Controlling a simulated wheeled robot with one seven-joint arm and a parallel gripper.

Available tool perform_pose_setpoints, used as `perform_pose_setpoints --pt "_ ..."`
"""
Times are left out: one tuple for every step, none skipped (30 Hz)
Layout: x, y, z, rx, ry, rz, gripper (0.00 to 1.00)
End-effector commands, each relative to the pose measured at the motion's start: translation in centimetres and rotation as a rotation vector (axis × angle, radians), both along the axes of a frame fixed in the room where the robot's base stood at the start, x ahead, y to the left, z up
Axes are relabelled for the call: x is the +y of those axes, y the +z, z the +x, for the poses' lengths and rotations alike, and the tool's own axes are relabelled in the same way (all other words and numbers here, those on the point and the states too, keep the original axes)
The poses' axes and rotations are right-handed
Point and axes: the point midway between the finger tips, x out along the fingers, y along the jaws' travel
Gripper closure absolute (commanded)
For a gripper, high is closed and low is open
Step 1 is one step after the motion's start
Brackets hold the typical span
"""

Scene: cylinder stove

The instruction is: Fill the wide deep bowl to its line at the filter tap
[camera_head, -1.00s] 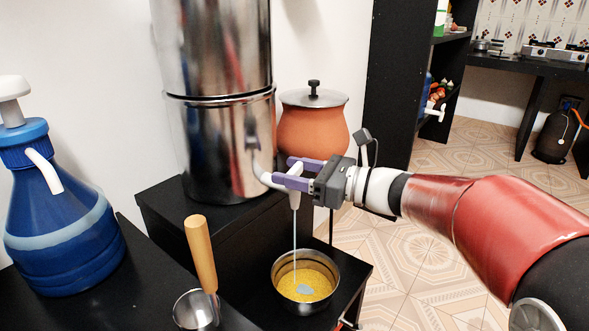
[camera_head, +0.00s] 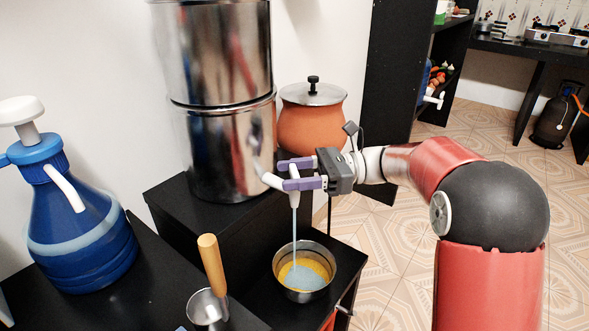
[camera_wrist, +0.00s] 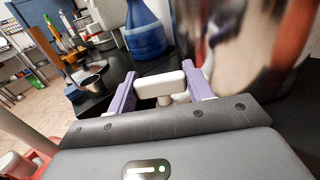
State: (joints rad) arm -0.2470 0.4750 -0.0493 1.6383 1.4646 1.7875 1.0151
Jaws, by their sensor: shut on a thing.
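The filter (camera_head: 228,150) is a tall shiny steel cylinder on a black stand. Its white tap (camera_head: 268,178) sticks out to the right. My gripper (camera_head: 285,174) is shut on the tap, its purple fingers on either side; the wrist view shows the white tap handle (camera_wrist: 160,85) between them. A thin stream of water (camera_head: 295,225) falls from the spout into the wide deep bowl (camera_head: 318,253). The bowl is steel, yellow inside, upright on a lower black shelf. Pale blue water covers much of its bottom. I cannot make out the fill line clearly.
A blue water jug (camera_head: 80,240) with a white pump stands at the left. A steel ladle or cup with a wooden handle (camera_head: 211,262) is left of the bowl. A clay pot (camera_head: 310,125) with a metal lid stands behind the tap. Tiled floor is open at the right.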

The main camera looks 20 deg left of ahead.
Motion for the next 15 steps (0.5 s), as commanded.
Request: perform_pose_setpoints --pt "-0.04 0.08 0.06 0.000 0.002 0.000 0.72" --pt "-0.03 0.07 0.06 -0.001 0.004 0.000 0.72" --pt "-0.02 0.07 0.04 -0.001 0.005 0.000 0.72" --pt "-0.02 0.06 0.04 -0.001 0.006 0.000 0.72" --pt "-0.02 0.06 0.03 -0.001 0.006 0.000 0.72" --pt "-0.02 0.05 0.03 -0.001 0.006 0.000 0.72" --pt "-0.01 0.05 0.03 -0.001 0.006 0.000 0.72" --pt "-0.01 0.05 0.03 -0.001 0.006 0.000 0.72" --pt "-0.01 0.05 0.03 -0.001 0.005 0.000 0.72" --pt "-0.01 0.05 0.03 -0.001 0.005 0.000 0.72" --pt "-0.01 0.05 0.04 -0.001 0.005 0.000 0.72" --pt "-0.01 0.05 0.04 -0.001 0.005 0.000 0.72" --pt "-0.01 0.05 0.04 -0.001 0.005 0.000 0.46" --pt "-0.01 0.05 0.04 -0.001 0.005 0.000 0.43" --pt "0.00 0.05 0.03 -0.001 0.005 0.000 0.37"
